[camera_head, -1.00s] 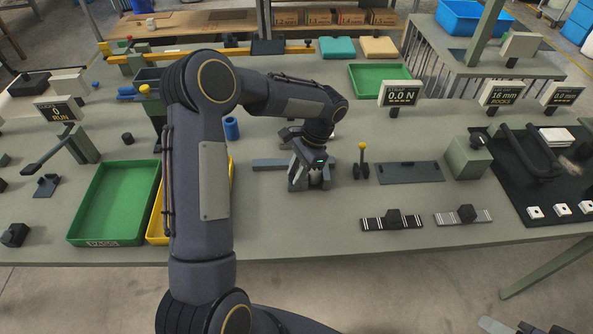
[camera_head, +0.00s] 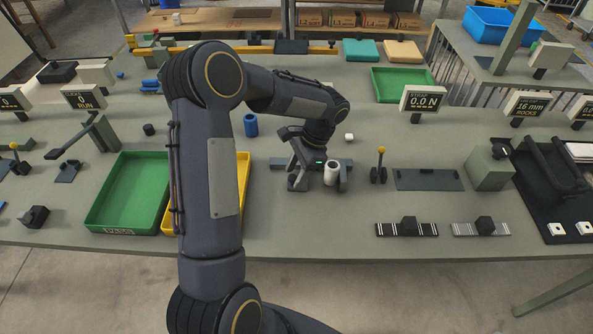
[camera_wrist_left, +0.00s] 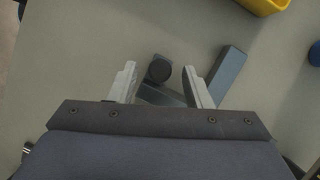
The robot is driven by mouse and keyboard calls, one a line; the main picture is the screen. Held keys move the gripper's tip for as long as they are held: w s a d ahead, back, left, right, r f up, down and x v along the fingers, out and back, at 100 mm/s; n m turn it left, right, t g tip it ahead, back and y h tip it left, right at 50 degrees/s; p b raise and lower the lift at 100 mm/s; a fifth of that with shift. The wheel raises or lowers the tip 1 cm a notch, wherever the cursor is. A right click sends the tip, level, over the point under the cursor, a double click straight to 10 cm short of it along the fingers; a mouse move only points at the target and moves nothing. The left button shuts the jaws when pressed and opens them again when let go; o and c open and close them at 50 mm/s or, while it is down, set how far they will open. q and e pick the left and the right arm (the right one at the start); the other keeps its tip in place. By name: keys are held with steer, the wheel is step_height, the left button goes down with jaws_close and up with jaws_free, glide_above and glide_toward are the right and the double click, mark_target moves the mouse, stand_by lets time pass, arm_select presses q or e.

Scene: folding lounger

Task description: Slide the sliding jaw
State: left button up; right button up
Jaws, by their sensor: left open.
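My left gripper (camera_head: 315,175) points down over a low blue-grey fixture on the bench, which I take to hold the sliding jaw. In the left wrist view its two pale fingers (camera_wrist_left: 159,75) are open. A blue-grey bar (camera_wrist_left: 160,95) lies below the knob, and a blue-grey block (camera_wrist_left: 230,72) stands just right of the right finger. In the head view my gripper hides most of the fixture; a bit of it (camera_head: 279,162) shows on the left. Which part slides I cannot tell.
A yellow-knobbed lever (camera_head: 381,165) and a dark plate (camera_head: 428,180) are farther right. Green (camera_head: 125,192) and yellow (camera_head: 244,185) trays lie left. The bench front is clear there.

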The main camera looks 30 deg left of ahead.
arm_select(q)
steer(key=v, duration=0.7)
steer(key=shift+w+d+r+b, duration=0.15)
steer(key=shift+r+b, duration=0.15)
steer(key=shift+r, duration=0.05)
steer(key=s+d+r+n+t+h, duration=0.1)
steer(key=s+r+n+t+h, duration=0.1)
steer(key=s+r, duration=0.35)
steer(key=s+d+r+n+t+h, duration=0.1)
steer(key=s+d+r+n+t, duration=0.1)
steer(key=s, duration=0.6)
steer(key=s+d+f+n+t+h, duration=0.1)
steer(key=s+d+n+t+h, duration=0.2)
steer(key=s, duration=0.7)
steer(key=shift+d+f+n+t, duration=0.4)
steer(key=shift+d+n+t, duration=0.6)
steer(key=shift+d+t, duration=0.15)
